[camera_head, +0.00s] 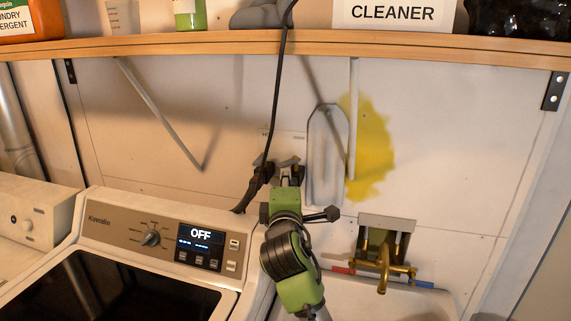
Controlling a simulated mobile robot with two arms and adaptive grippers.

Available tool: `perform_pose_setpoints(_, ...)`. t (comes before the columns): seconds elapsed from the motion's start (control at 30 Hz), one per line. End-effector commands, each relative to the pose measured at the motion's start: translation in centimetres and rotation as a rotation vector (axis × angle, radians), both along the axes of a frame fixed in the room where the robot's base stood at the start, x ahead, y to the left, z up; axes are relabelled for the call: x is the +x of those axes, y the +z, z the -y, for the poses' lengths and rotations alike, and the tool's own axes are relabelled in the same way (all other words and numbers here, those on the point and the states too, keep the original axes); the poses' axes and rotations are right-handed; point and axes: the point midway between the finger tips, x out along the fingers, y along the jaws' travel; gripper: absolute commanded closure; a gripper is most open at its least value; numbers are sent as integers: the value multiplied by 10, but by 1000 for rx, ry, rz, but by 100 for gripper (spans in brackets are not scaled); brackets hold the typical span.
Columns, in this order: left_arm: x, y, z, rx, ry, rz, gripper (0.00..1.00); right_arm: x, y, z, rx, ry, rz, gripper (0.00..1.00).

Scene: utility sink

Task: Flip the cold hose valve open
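A brass tap (383,265) hangs on the back wall over the white sink (345,300), under a grey metal plate. It has a red lever (343,270) at left and a blue lever (420,284) at right. No label shows which valve is the cold hose valve; blue is the only cold-looking colour. My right gripper (284,166), on a green arm, is up and left of the tap, in front of the back wall and apart from both levers. Its fingertips blend with dark parts behind, so its opening is unclear. My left gripper is out of view.
A washing machine (105,222) stands at left, its display reading OFF. A black cord (277,100) hangs from the wooden shelf (220,46) behind my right gripper. An ironing board (325,160) and a yellow stain (372,150) are on the wall. Wall right of the tap is clear.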

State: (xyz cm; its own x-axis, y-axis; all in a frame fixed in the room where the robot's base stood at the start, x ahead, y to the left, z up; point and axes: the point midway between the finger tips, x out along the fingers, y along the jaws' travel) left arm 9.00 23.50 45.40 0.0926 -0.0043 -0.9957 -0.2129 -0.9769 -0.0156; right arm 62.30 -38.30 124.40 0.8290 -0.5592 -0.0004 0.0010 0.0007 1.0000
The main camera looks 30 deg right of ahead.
Motion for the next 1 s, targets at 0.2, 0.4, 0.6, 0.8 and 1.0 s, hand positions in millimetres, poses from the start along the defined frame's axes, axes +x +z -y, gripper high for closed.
perform_pose_setpoints(0.2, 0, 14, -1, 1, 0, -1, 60, 36, 3, 24, 0, 0, -1, 86)
perform_pose_setpoints(0.4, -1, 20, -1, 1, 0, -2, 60, 58, 1, 39, 0, 0, 0, 86)
perform_pose_setpoints(0.6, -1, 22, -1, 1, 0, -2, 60, 67, 0, 45, 0, 1, 1, 86)
perform_pose_setpoints(0.8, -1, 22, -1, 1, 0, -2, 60, 68, 0, 45, 0, 1, 1, 86)
perform_pose_setpoints(1.0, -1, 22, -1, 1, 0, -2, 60, 68, 0, 45, 0, 1, 1, 100)
